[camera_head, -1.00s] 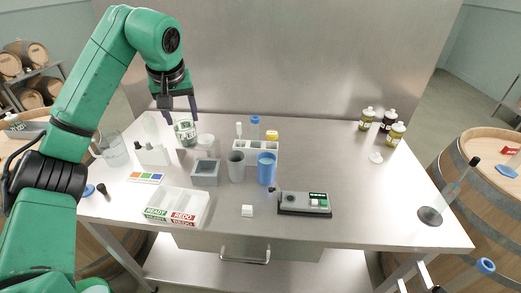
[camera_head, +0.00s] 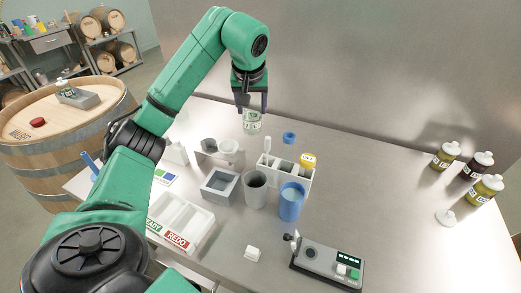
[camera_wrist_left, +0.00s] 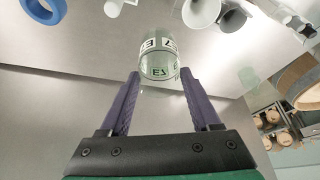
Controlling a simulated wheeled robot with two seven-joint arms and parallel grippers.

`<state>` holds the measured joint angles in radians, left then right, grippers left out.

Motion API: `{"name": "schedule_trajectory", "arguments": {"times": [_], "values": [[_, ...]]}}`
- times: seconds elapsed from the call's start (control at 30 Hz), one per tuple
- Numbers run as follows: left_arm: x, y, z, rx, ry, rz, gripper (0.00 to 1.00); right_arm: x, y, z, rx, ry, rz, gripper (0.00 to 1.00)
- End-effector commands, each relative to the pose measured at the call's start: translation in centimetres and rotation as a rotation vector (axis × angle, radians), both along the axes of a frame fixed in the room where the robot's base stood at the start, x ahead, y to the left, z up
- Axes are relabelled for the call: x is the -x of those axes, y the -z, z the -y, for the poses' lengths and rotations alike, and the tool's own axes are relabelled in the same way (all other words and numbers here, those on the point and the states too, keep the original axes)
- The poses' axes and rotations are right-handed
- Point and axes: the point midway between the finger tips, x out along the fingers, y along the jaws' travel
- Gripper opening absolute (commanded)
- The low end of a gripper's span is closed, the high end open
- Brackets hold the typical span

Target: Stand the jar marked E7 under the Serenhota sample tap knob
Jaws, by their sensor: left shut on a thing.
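The clear glass jar marked E7 (camera_head: 252,124) is held in my left gripper (camera_head: 252,108) over the far part of the steel table. The jar hangs roughly upright and looks lifted off the top. In the left wrist view the jar (camera_wrist_left: 158,62) sits between the two dark fingertips (camera_wrist_left: 159,82), with its E7 label showing. My right gripper is not in view. No sample tap knob and no Serenhota name can be made out in any view.
On the table (camera_head: 345,205) stand a white funnel-like cup (camera_head: 228,147), a grey box (camera_head: 220,187), a grey cup (camera_head: 255,188), a blue cup (camera_head: 291,202), a white rack (camera_head: 298,173), a READY/REDO tray (camera_head: 185,222) and a meter (camera_head: 325,265). Bottles (camera_head: 446,155) stand right. A barrel (camera_head: 60,140) is left.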

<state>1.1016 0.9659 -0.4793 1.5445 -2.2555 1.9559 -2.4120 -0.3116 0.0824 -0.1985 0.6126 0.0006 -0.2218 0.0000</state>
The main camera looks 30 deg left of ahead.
Motion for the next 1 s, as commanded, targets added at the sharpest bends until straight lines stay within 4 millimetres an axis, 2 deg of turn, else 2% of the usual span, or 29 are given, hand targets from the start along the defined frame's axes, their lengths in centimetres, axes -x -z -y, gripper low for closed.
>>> {"name": "schedule_trajectory", "arguments": {"times": [0.03,0.17,0.3,0.4,0.5,0.63,0.73,1.0], "values": [[0.1,1.4,0.0,-0.001,-0.001,-0.006,0.00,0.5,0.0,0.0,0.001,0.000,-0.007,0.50],[0.1,4.4,0.0,-0.001,0.002,-0.006,0.00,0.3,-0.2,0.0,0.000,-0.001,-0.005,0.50],[0.0,7.3,0.0,0.000,0.000,-0.005,0.00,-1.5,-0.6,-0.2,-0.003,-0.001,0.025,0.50],[0.0,8.7,0.0,0.000,0.001,-0.002,0.00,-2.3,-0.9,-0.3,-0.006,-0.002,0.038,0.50],[-0.1,9.7,0.0,0.001,0.001,-0.002,0.00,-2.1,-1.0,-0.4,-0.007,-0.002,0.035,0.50],[0.0,12.0,0.1,0.002,0.002,-0.005,0.00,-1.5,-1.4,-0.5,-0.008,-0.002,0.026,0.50],[-0.1,13.0,0.0,0.000,0.001,0.000,0.00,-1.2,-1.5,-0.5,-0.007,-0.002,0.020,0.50],[-0.1,13.4,0.0,-0.001,0.001,0.001,0.00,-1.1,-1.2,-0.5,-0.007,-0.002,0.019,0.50]]}}
